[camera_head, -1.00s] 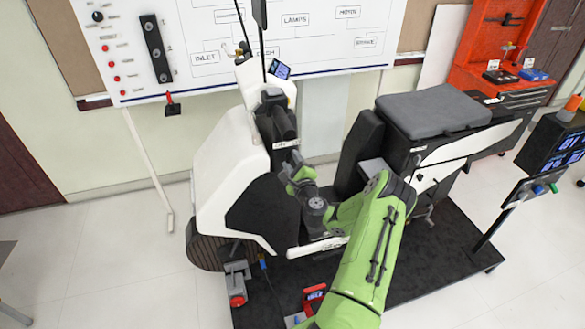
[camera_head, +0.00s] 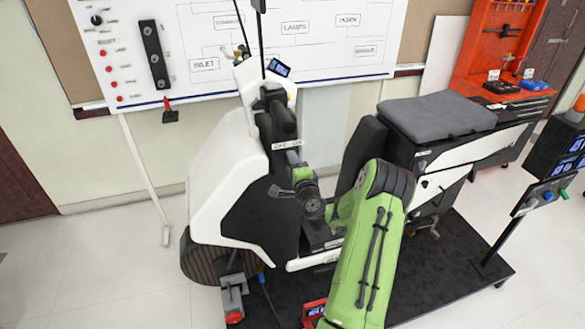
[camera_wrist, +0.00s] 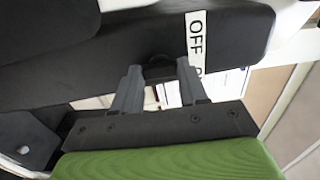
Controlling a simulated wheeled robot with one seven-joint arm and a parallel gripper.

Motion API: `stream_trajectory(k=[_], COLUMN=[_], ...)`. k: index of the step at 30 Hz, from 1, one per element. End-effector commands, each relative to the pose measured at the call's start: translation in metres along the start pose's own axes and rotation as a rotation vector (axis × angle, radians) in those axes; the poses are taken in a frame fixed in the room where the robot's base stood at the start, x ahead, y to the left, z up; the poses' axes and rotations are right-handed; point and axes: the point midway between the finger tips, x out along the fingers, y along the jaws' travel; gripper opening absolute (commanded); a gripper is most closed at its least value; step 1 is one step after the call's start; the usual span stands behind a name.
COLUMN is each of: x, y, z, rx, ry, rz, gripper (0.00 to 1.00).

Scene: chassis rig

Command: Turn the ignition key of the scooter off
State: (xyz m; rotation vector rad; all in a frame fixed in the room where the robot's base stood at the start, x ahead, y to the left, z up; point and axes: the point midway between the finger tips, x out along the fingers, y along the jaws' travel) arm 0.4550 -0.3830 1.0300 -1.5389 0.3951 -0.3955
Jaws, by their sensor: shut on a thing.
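The scooter (camera_head: 222,185) stands on a dark platform, with a white front shell and a black inner panel. A white label (camera_head: 287,144) sits on its black steering part; in the wrist view the label (camera_wrist: 196,45) reads "OFF" and more letters, partly cut off behind a finger. My gripper (camera_wrist: 159,75) has its two fingertips at the black panel beside the label. A small dark rounded piece (camera_wrist: 158,59), likely the ignition key, shows between the fingertips, and the jaws are shut on it. In the head view my gripper (camera_head: 293,157) is small and just below the label.
The scooter's seat (camera_head: 437,117) and rear body are to the right of my arm. A whiteboard (camera_head: 300,40) stands behind. A red tool bench (camera_head: 497,60) is at the back right, and a post with screens (camera_head: 555,150) is at the right edge.

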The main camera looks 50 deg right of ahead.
Motion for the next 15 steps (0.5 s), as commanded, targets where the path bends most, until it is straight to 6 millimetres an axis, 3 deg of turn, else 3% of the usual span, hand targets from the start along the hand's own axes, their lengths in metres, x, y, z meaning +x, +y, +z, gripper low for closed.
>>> stream_trajectory(k=[13,14,15], x=[-0.0005,-0.0005,-0.0005], y=[0.0017,0.0017,0.0017], z=[0.0003,0.0003,0.0003], rx=[-0.014,-0.014,-0.013], ry=[-0.001,-0.001,-0.001], rz=[0.005,0.005,0.005], gripper=[0.12,0.44,0.5])
